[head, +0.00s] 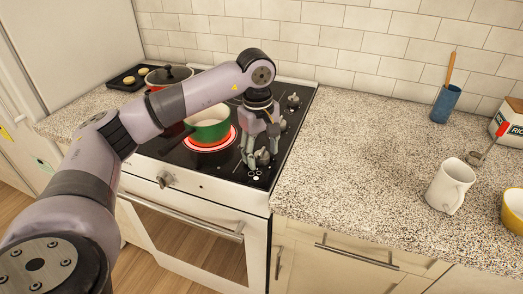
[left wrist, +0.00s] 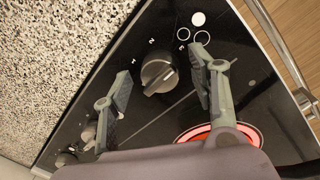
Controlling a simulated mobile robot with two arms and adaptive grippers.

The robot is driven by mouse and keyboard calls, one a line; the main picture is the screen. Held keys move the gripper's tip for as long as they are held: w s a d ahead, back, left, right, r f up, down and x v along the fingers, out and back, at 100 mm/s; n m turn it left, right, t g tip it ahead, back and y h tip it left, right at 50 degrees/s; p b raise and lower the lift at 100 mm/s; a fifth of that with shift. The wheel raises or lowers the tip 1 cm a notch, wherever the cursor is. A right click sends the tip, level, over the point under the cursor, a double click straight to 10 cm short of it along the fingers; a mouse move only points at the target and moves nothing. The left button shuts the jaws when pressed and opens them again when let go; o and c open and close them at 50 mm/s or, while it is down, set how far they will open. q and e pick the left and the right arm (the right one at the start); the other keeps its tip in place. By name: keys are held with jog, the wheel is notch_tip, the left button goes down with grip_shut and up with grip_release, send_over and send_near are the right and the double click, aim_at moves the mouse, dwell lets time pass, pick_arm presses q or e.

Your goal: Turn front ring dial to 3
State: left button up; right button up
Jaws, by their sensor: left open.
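The front ring dial (left wrist: 158,73) is a round grey knob on the black cooktop, with marks 1, 2 and 3 around it. Its raised grip bar lies at a slant; I cannot tell which mark it points to. In the head view the dial (head: 263,157) is at the right front of the hob, partly hidden by my left gripper. My left gripper (left wrist: 162,78) is open, one finger on each side of the dial, with visible gaps. It also shows in the head view (head: 260,158), pointing down. My right gripper is not in view.
A ring glows red (left wrist: 245,133) beneath a green pot (head: 208,124), close to the left gripper. Other dials (left wrist: 88,132) stand further back in the row. The counter (head: 350,150) right of the hob is mostly clear.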

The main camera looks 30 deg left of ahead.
aim_at(259, 153)
pick_arm(q)
notch_tip(259, 153, up, 12)
jog(key=shift+s, duration=0.35)
jog(key=shift+a+f, duration=0.1)
dwell(0.7)
